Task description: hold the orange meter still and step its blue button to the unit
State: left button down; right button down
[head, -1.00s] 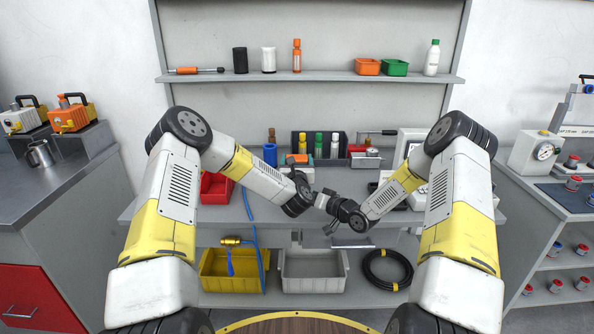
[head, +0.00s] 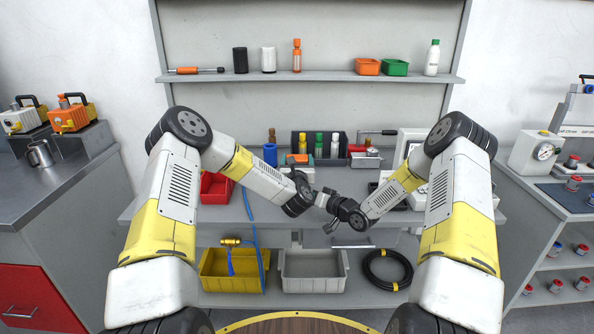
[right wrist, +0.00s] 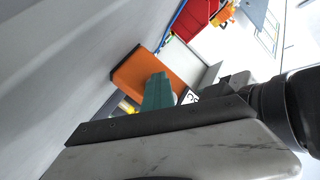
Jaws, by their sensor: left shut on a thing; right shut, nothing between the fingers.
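The orange meter (right wrist: 165,70) shows in the right wrist view, tilted, with part of a light display (right wrist: 192,98) at its lower right. A teal piece (right wrist: 158,92) stands in front of it and covers part of its face. I cannot make out the blue button or the reading. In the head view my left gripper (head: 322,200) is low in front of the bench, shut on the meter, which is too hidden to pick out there. My right gripper (head: 342,210) is close beside it, shut and empty. Whether it touches the meter cannot be told.
The bench behind holds a red bin (head: 215,190), a blue cylinder (head: 270,155) and a dark rack of bottles. Below are a yellow bin (head: 222,283), a grey bin (head: 313,284) and a coiled black hose (head: 388,284). A blue hose (head: 254,235) hangs at the left.

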jog(key=shift+s+d+r, duration=0.1)
jog(key=shift+r, duration=0.05)
pick_arm(q)
jog(key=shift+a, duration=0.1)
pick_arm(e)
jog(key=shift+s, duration=3.1)
pick_arm(q)
jog(key=shift+c, duration=0.2)
grip_release()
